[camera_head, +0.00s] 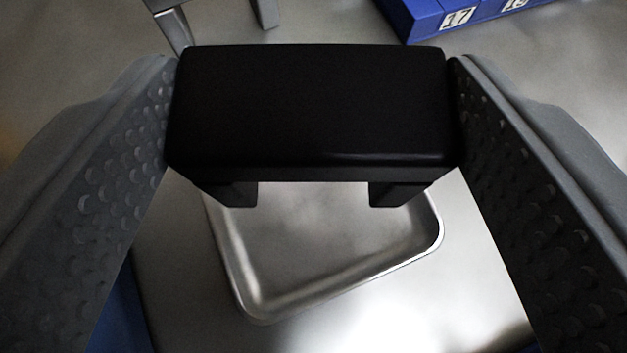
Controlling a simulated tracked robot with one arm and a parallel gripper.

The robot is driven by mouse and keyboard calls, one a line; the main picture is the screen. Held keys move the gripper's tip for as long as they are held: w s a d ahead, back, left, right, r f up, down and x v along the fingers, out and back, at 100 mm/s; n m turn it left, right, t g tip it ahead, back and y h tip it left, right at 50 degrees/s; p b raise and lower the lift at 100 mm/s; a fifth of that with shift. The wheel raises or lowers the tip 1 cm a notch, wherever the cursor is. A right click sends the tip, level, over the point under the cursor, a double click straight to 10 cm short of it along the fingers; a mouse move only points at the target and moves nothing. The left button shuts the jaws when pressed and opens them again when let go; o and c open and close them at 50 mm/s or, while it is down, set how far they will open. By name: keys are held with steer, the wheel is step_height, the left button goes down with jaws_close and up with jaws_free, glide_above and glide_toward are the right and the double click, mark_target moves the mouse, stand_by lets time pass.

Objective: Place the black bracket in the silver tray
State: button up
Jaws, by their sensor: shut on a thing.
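The black bracket (310,110) is a dark block with two short legs pointing down at its lower edge. My gripper (313,108) is shut on it, with one textured grey finger against its left end and the other against its right end. The silver tray (250,285) is a shallow metal tray with rounded corners. It shows below the bracket in the picture, and the bracket hides its far part. The bracket appears to be above the tray and apart from it. The part of the tray in view looks empty.
The tray lies on a shiny metal surface (470,300) with some clear room around it. A blue thing with numbered labels, one reading 17 (440,18), is at the top right. Grey metal legs (172,28) stand at the top left. A blue patch (120,310) shows at the lower left.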

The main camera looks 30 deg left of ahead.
step_height(320, 180, down, 4)
steer(key=shift+r+b, duration=0.25)
steer(key=shift+b, duration=0.1)
steer(key=o, duration=1.3)
steer(key=shift+r, duration=0.1)
steer(key=shift+p+v, duration=0.75)
steer(key=shift+v, duration=5.25)
